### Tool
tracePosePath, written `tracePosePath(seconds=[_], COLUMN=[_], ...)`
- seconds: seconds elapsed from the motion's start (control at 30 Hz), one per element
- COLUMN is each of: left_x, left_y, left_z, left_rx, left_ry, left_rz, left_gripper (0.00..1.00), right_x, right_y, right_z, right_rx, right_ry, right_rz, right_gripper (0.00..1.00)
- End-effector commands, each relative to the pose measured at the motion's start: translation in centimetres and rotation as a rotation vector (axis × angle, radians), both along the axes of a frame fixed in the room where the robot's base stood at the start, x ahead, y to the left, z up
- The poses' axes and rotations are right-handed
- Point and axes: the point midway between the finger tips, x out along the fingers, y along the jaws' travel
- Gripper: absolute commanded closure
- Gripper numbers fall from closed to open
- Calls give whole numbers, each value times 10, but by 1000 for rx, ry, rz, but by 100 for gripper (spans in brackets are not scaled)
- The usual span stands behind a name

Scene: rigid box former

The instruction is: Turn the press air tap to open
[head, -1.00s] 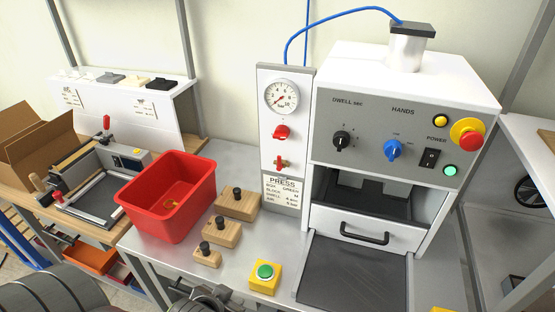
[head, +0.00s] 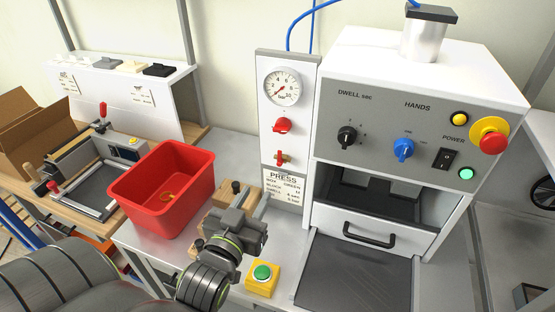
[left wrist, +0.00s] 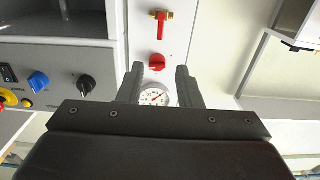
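The press air tap (head: 281,157), a small red handle on a brass body, is low on the narrow white panel (head: 268,106) left of the press. In the left wrist view, which looks upside down, the tap (left wrist: 161,27) is at the top centre. A red knob (head: 282,125) and a round gauge (head: 281,87) sit above the tap; the gauge needle points low left. My left gripper (head: 256,200) is below and in front of the panel, apart from the tap. Its fingers (left wrist: 158,72) are spread with nothing between them. My right gripper is not in view.
A red bin (head: 163,188) stands left of my left gripper, with wooden blocks partly hidden behind it. A yellow box with a green button (head: 262,276) is just below.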

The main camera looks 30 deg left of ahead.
Motion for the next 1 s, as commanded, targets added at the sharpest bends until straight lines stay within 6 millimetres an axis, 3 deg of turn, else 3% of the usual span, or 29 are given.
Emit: tracePosePath(seconds=[0.6,0.8,1.0], left_x=[112,133,139], left_y=[27,31,33], left_z=[2,1,-1], left_rx=[3,1,0], left_ry=[4,3,3], left_rz=[-2,-2,-1], left_gripper=[68,68,68], right_x=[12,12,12], right_y=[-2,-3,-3], right_z=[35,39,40], right_rx=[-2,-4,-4], right_ry=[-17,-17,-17], right_rz=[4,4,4], right_gripper=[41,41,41])
